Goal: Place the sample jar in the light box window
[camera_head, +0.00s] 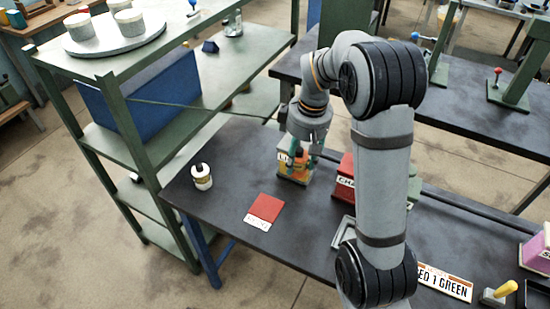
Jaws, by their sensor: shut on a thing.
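The light box (288,176) is a small yellow-orange box on the dark table, with a white label partly covered by my gripper; the letters "LI" show. My gripper (301,163) points down at the box, its greenish fingers at the box's upper part. It is shut on a small amber thing, which I take to be the sample jar; fingers and box hide most of it. I cannot tell whether it touches the box or is inside the window.
A red square with a white label (265,208) lies on the table in front of the light box. A red box (345,181) stands right of it, partly behind my arm. A green shelf unit (142,150) stands left. A dark rear table (465,100) stands behind.

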